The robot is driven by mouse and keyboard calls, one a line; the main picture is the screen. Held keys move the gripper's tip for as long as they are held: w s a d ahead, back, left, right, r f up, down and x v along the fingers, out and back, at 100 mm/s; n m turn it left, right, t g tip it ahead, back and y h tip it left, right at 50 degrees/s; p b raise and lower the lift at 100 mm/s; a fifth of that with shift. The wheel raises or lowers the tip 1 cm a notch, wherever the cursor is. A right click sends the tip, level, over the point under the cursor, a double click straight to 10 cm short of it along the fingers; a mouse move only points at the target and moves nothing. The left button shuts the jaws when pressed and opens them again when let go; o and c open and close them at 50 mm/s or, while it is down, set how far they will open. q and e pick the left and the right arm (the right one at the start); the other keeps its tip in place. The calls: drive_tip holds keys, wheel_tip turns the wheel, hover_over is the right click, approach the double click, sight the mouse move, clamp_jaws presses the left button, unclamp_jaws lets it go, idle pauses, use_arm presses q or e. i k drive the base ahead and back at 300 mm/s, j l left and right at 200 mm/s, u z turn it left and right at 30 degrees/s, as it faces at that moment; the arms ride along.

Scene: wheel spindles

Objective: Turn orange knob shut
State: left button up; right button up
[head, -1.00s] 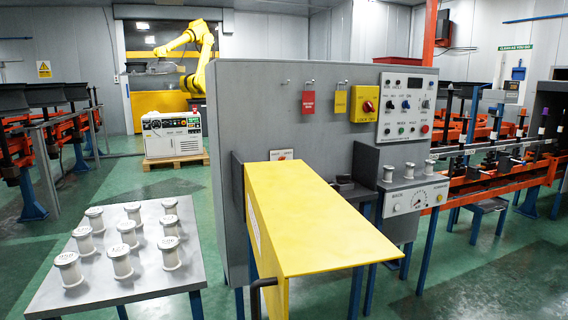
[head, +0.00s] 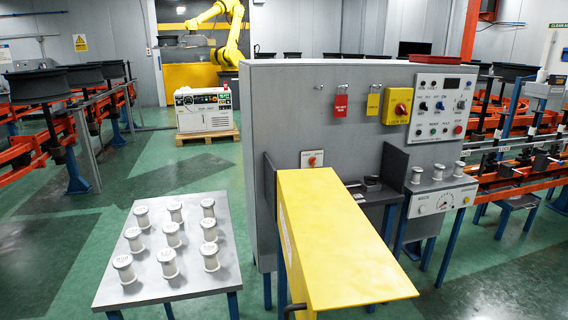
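A small orange knob (head: 312,160) sits on a white plate on the grey upright panel (head: 290,110), just above the back end of the yellow cover (head: 335,240). Its exact angle is too small to read. A larger red knob (head: 401,109) on a yellow plate is higher up and to the right. Neither of my grippers is in view, and nothing touches the orange knob.
A low table (head: 110,290) with several white spools stands at the left. The long yellow cover juts forward below the orange knob. Red (head: 341,107) and yellow (head: 374,104) tags hang on the panel. Green floor (head: 180,175) is open at the left.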

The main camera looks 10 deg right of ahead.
sight(312, 161)
drive_tip(key=i+l+u, duration=0.1)
drive_tip(key=l+u, duration=0.3)
drive_tip(key=i+l+u, duration=0.1)
drive_tip(key=u, duration=0.3)
drive_tip(key=l+u, duration=0.75)
